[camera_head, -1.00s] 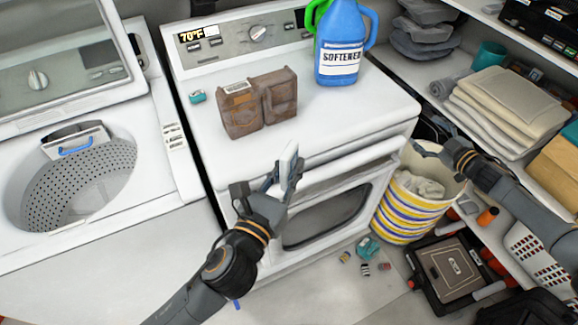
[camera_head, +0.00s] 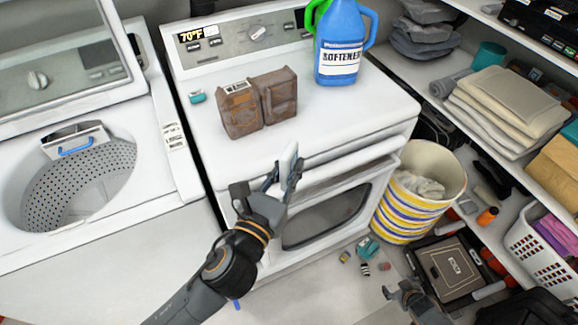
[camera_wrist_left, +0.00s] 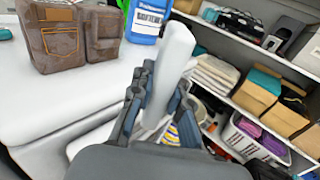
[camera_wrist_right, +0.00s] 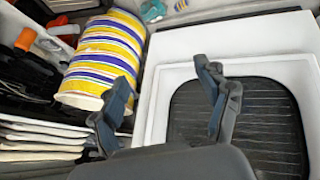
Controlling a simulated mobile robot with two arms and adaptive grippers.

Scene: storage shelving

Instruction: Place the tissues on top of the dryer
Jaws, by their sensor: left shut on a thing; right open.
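A white slab-like thing, taken to be the tissues (camera_head: 288,158), is held upright in my left gripper (camera_head: 284,175). The left fingers are shut on it, in front of the dryer's front top edge. It also shows between the fingers in the left wrist view (camera_wrist_left: 174,58). The dryer (camera_head: 345,112) is white, with a control panel at the back and a windowed door in front. My right gripper (camera_head: 408,292) is low at the bottom right of the head view, open and empty. Its spread fingers show in the right wrist view (camera_wrist_right: 165,75).
A brown pocketed bag (camera_head: 241,112) and a blue softener jug (camera_head: 340,50) stand on the dryer top, with free room at its front right. An open washer (camera_head: 160,150) is at left. A striped basket (camera_head: 405,215) and loaded shelves (camera_head: 455,120) are at right.

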